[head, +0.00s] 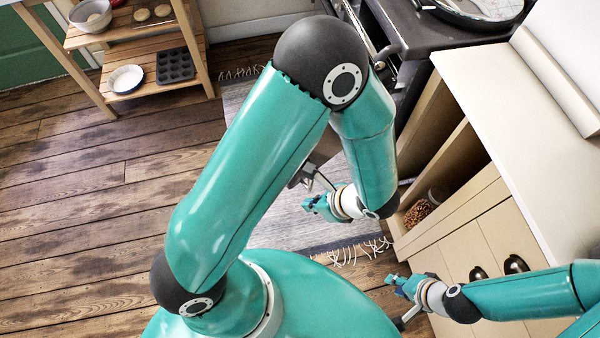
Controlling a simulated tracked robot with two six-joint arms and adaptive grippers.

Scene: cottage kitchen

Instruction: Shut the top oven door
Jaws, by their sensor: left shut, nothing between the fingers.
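The dark range with the oven (438,28) stands at the top right, its front facing left. A brownish-grey panel (328,146) shows in the gap under my bent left arm. It may be the lowered top oven door, but my arm hides most of it and I cannot tell how far open it is. My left gripper (309,203) is shut and empty, just below this panel in the picture; I cannot tell whether they touch. My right gripper (392,281) is at the lower right in front of the cream cabinet, apart from the oven; its fingers are too small to read.
A cream cabinet (480,220) with open shelves and a light worktop (500,110) runs along the right. A jar (418,212) stands on its shelf. A grey fringed rug (290,215) lies before the range. A wooden shelf unit (190,75) stands at upper left; the floor between is clear.

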